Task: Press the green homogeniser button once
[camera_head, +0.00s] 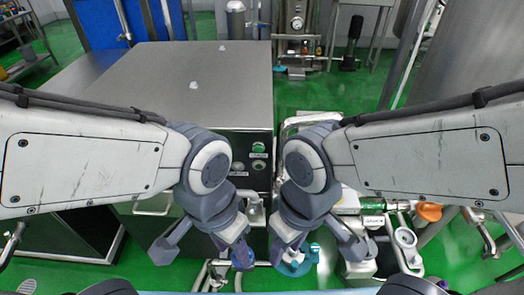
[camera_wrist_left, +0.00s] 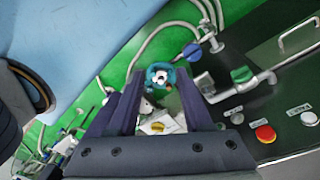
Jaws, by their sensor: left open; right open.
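The homogeniser is a large steel cabinet (camera_head: 190,85) with a dark front panel at its right end. The panel is at the right there, with a red button (camera_wrist_left: 265,134) and a pale button (camera_wrist_left: 309,118). My right gripper (camera_head: 321,262) is open and empty, to the right.
A blue-handled valve (camera_wrist_left: 192,49) and steel pipes run beside the panel. A teal round fitting (camera_head: 296,262) is low by my right gripper. An orange fitting (camera_head: 429,212) and pipework stand at the right. Green floor (camera_head: 305,95) is open behind.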

